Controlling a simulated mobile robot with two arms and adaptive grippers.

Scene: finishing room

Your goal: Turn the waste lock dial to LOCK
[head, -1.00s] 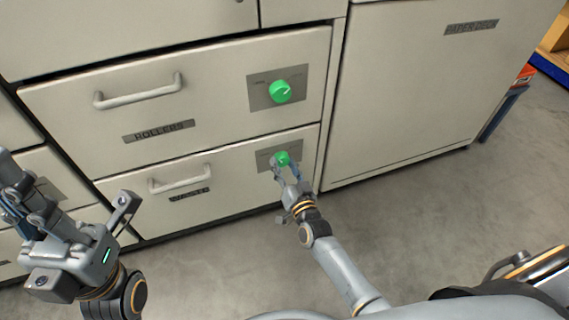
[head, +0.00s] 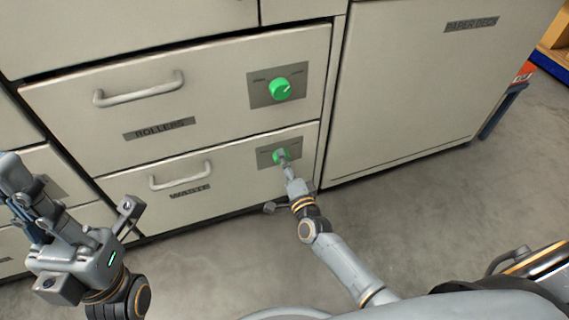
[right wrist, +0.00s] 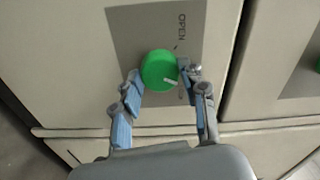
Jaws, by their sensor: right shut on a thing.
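The waste lock dial is a round green knob (head: 280,156) on a grey plate at the right of the WASTE drawer (head: 225,178). In the right wrist view the dial (right wrist: 158,66) has a white mark at its lower right. The word OPEN stands on the plate (right wrist: 135,22) above right of the dial; other lettering is partly hidden by a finger. My right gripper (head: 284,161) is shut on the dial, one finger on each side (right wrist: 162,74). My left gripper (head: 20,178) is at the lower left, away from the drawers; its finger gap is unclear.
The ROLLERS drawer (head: 80,128) above has its own green dial (head: 289,88) and a bar handle (head: 140,92). The WASTE drawer has a bar handle (head: 181,180). A PAPER DECK cabinet (head: 420,90) stands at the right. The floor (head: 440,210) in front is clear.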

